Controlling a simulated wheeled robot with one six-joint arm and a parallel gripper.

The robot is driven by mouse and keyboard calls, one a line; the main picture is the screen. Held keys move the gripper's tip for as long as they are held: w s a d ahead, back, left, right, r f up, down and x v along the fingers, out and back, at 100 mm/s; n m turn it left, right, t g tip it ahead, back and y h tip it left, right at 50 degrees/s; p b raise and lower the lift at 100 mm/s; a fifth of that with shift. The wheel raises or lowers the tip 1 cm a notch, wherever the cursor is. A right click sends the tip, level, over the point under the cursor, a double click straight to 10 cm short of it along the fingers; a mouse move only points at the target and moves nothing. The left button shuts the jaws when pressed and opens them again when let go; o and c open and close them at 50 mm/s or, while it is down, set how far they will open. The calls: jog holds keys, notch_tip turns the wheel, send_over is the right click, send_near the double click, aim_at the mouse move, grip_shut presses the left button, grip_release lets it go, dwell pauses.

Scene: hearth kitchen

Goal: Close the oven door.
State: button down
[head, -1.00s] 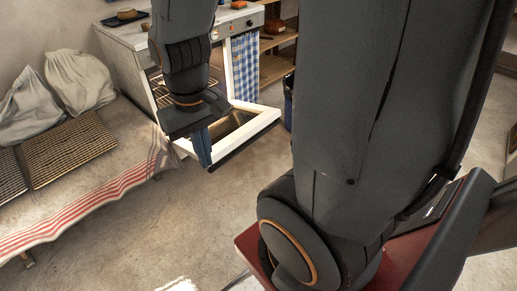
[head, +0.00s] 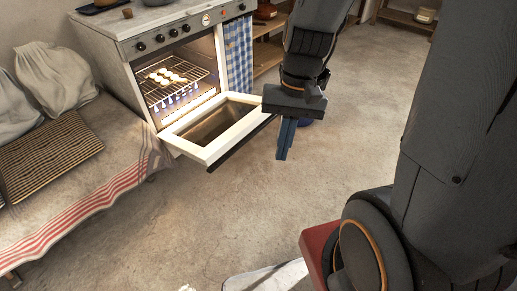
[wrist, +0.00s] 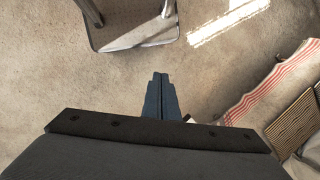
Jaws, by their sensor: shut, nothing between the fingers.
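The oven (head: 150,45) stands at the upper left in the head view. Its white-framed door (head: 212,128) is folded down, open and about level, with a dark bar along its front edge. The lit cavity shows a wire rack (head: 168,86) with several pale pieces of food on it. My gripper (head: 284,150) is shut and empty, pointing down just right of the door's front right corner, seemingly apart from it. In the wrist view my blue fingers (wrist: 160,90) are together above bare floor; the oven door is hardly visible there, mostly hidden by the gripper body.
A bench with a striped cloth (head: 80,205), a woven mat (head: 45,155) and grey sacks (head: 55,75) stands left of the oven. A blue checked curtain (head: 238,55) and wooden shelves (head: 270,45) are to the right. The floor (head: 200,225) before the door is clear.

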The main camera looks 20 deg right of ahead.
jog(key=w+a+f+m+t+y+b, duration=0.1)
jog(key=w+a+f+m+y+b, duration=0.2)
jog(key=w+f+b, duration=0.5)
jog(key=w+a+f+m+t+y+b, duration=0.1)
jog(key=w+f+m+y+b, duration=0.35)
jog(key=f, duration=0.55)
jog(key=w+a+f+m+y+b, duration=0.25)
jog(key=w+f+m+b, duration=0.25)
jog(key=w+f, duration=0.35)
jog(key=w+d+f+m+t+b, duration=0.4)
jog(key=w+d+f+t+b, duration=0.15)
jog(key=f, duration=0.35)
jog(key=w+d+f+m+t+h+b, duration=0.1)
jog(key=w+d+f+m+t+b, duration=0.4)
jog(key=f, duration=0.4)
jog(key=w+d+f+m+t+b, duration=0.4)
jog(key=w+d+f, duration=0.25)
jog(key=f, duration=0.25)
jog(key=w+a+r+b, duration=0.3)
jog(key=w+a+b, duration=0.2)
jog(key=w+a, duration=0.2)
jog(key=shift+w+r+h, duration=0.15)
jog(key=shift+w+h, duration=0.15)
jog(key=shift+w, duration=1.1)
